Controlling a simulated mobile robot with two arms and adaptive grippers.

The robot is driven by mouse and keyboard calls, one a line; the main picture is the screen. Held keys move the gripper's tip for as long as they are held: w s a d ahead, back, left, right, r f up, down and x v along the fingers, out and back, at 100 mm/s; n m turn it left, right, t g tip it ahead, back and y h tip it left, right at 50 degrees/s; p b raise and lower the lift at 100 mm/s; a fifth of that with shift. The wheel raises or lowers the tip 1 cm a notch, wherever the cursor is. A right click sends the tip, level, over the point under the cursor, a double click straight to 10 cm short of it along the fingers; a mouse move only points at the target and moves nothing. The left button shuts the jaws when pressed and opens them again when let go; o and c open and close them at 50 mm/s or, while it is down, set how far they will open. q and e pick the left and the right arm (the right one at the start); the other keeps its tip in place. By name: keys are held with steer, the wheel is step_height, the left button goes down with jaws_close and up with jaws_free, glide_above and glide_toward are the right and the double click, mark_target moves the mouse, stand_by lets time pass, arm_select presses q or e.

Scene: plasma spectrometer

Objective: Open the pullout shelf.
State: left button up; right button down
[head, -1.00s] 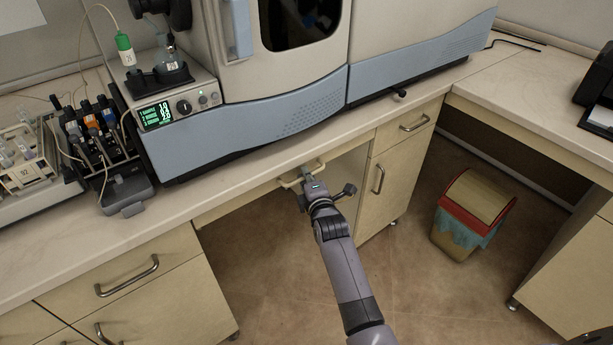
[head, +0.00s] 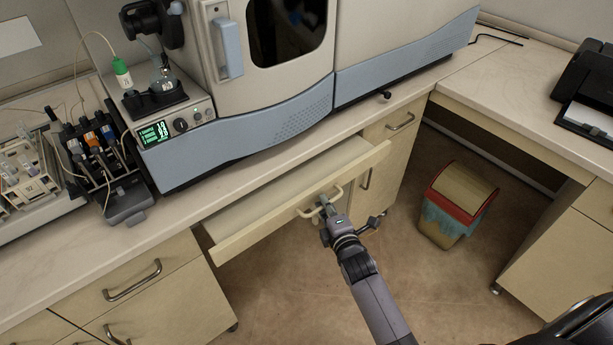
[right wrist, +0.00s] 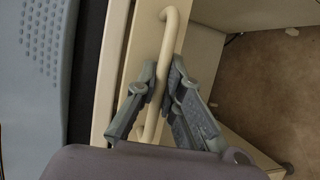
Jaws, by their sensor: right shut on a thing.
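The pullout shelf (head: 270,200) is a pale cream board under the worktop, below the spectrometer. It stands partly out from under the counter, with its upper surface showing. Its cream bar handle (head: 309,212) is on the front edge. My right gripper (head: 325,205) is at the handle in the head view. In the right wrist view my right gripper (right wrist: 160,95) has its fingers on both sides of the handle (right wrist: 170,40) and is shut on it. My left gripper is not in view.
The spectrometer (head: 240,135) stands on the worktop above. Drawers with metal handles (head: 132,281) are at the lower left, and a cabinet (head: 385,165) is to the right of the shelf. A bin (head: 455,205) with a red rim stands on the floor at right. The floor before the shelf is clear.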

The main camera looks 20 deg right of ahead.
steer(key=s+d+p, duration=0.2)
steer(key=s+d, duration=0.1)
steer(key=s, duration=0.7)
steer(key=s+d+p, duration=0.2)
steer(key=s+d, duration=0.2)
steer(key=s, duration=0.7)
steer(key=shift+d, duration=0.3)
steer(key=c, duration=2)
jaws_free()
steer(key=shift+o, duration=0.2)
steer(key=s+r, duration=0.2)
steer(key=s, duration=0.9)
steer(key=shift+s+a, duration=0.3)
steer(key=shift+s, duration=0.05)
